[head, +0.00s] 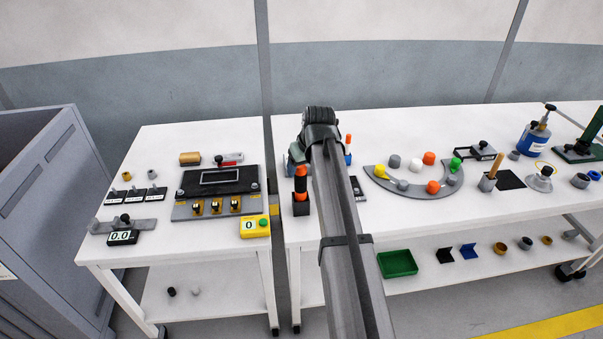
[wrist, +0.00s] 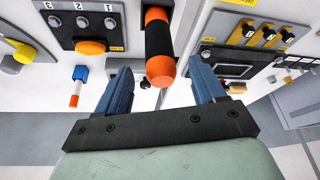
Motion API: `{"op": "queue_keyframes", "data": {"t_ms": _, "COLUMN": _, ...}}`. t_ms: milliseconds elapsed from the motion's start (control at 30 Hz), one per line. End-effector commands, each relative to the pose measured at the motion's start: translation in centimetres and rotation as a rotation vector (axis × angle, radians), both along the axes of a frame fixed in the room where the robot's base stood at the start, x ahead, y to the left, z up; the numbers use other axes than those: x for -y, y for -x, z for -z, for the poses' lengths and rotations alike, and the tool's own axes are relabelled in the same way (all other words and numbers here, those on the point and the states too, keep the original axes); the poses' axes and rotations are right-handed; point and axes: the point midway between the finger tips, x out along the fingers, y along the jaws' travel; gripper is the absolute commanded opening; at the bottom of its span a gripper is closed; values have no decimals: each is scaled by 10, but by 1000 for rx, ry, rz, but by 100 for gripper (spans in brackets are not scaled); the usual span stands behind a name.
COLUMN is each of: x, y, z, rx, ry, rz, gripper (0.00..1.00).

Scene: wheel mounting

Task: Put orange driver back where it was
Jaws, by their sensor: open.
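The orange driver (head: 301,185), with a black band round its middle, stands upright in a black block holder (head: 301,208) in the head view, just left of my arm. In the wrist view the driver (wrist: 159,45) shows between and just beyond my two blue fingers, its rounded orange end towards me. My gripper (wrist: 163,75) is open, with a gap between each finger and the driver. In the head view my own arm hides most of the gripper and the table behind it.
A panel with a dark screen (head: 220,177) and a yellow counter box (head: 255,226) stand to the left. A curved grey tray (head: 412,190) with coloured pegs lies to the right. A small blue-and-orange item (wrist: 77,85) is near the fingers in the wrist view.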

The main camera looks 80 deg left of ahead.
Motion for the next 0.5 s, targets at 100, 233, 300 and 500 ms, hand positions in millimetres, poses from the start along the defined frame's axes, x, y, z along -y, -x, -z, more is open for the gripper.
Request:
{"op": "queue_keyframes", "data": {"t_ms": 100, "x": 9, "y": -3, "z": -22, "rx": 0, "ry": -2, "rz": 0, "gripper": 69}}
{"op": "queue_keyframes", "data": {"t_ms": 233, "x": 16, "y": -5, "z": -41, "rx": -1, "ry": -2, "rz": 0, "gripper": 69}}
{"op": "queue_keyframes", "data": {"t_ms": 300, "x": 19, "y": -6, "z": -48, "rx": 0, "ry": -1, "rz": 0, "gripper": 69}}
{"op": "queue_keyframes", "data": {"t_ms": 500, "x": 24, "y": -8, "z": -61, "rx": 0, "ry": -1, "rz": 0, "gripper": 69}}
